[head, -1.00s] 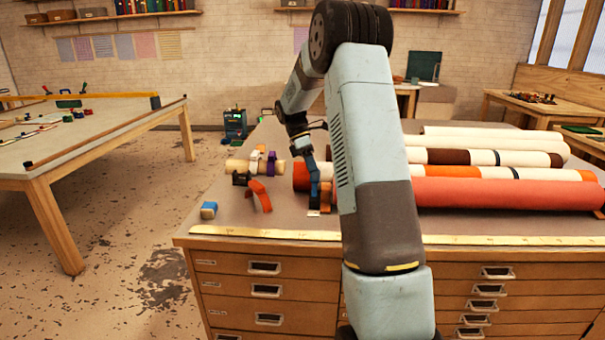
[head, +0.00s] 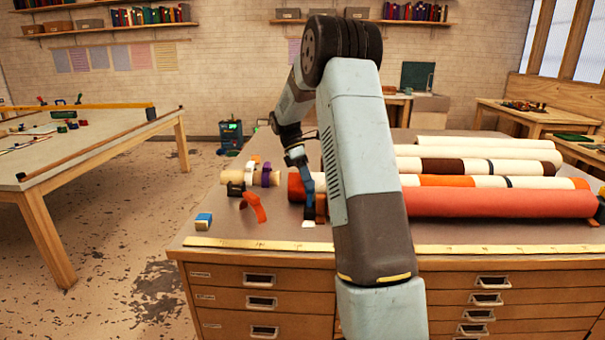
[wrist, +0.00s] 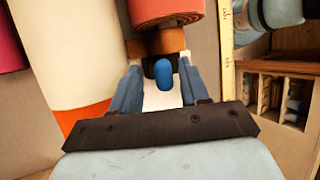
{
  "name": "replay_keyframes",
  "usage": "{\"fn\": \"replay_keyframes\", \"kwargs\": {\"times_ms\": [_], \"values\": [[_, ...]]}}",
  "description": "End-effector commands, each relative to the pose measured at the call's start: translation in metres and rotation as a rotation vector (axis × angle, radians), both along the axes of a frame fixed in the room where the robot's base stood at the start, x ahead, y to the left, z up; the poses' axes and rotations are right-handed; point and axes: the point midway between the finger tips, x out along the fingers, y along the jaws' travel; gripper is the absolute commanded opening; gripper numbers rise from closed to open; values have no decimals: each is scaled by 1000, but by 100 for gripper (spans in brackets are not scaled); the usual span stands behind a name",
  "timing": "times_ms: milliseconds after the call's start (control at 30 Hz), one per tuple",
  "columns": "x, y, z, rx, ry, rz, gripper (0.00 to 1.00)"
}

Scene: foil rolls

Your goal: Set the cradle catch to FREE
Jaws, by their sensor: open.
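The cradle is a brown-orange block (wrist: 158,44) at the end of the red roll (wrist: 165,10); in the head view the block (head: 320,207) is partly hidden by my arm. On its face is a blue, rounded catch lever (wrist: 163,74) in front of a dark part (wrist: 150,66). A white card (wrist: 162,98) lies below it; its markings cannot be read, nor can the catch's setting. My gripper (wrist: 162,76) is open, its blue fingers either side of the lever; contact cannot be told.
Several long rolls (head: 480,150) lie to the right on the drawer table (head: 255,222). A yellow measuring strip (head: 255,244) runs along its front edge. To the left are an orange curved band (head: 255,206), a small blue block (head: 203,220) and a banded short roll (head: 235,177).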

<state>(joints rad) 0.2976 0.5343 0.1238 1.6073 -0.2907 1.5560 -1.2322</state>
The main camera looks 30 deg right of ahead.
Motion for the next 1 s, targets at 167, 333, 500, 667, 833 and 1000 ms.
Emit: {"fn": "replay_keyframes", "kwargs": {"times_ms": [167, 333, 500, 667, 833, 1000], "values": [[11, 2, 15, 0, -2, -1, 45], [29, 6, 41, -1, -3, 0, 45], [48, 11, 69, 0, -2, -1, 45], [62, 14, 91, 0, -2, -1, 45], [73, 17, 105, -1, -2, 1, 45], [76, 18, 112, -1, -1, 0, 45]]}}
